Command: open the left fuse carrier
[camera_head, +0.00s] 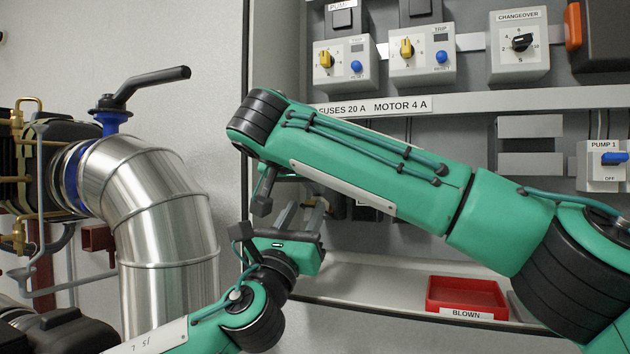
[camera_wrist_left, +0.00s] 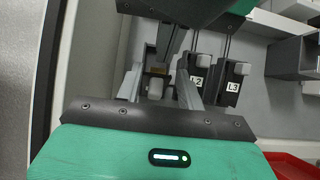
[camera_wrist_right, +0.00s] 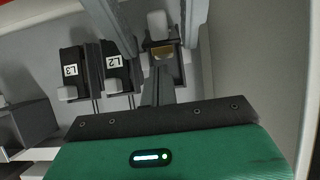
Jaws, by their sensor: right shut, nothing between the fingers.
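The left fuse carrier (camera_wrist_right: 163,62) is dark, with a white tab and a brass-coloured part showing. Its tab (camera_wrist_left: 155,88) sits lower than those of L2 and L3, and it looks swung outward. My left gripper (camera_wrist_left: 158,80) is open, its fingers apart on both sides of that tab. My right gripper (camera_wrist_right: 155,88) is shut and empty, its tips close to the carrier's brass-coloured part; contact is unclear. In the head view my right arm hides the carriers, and my left gripper (camera_head: 300,208) reaches up beneath it.
The L2 carrier (camera_wrist_left: 201,80) and L3 carrier (camera_wrist_left: 236,85) stand close beside the left one. A red BLOWN tray (camera_head: 466,294) sits on the cabinet floor. A cabinet side wall rises near the left carrier. A metal pipe (camera_head: 150,215) stands outside, left.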

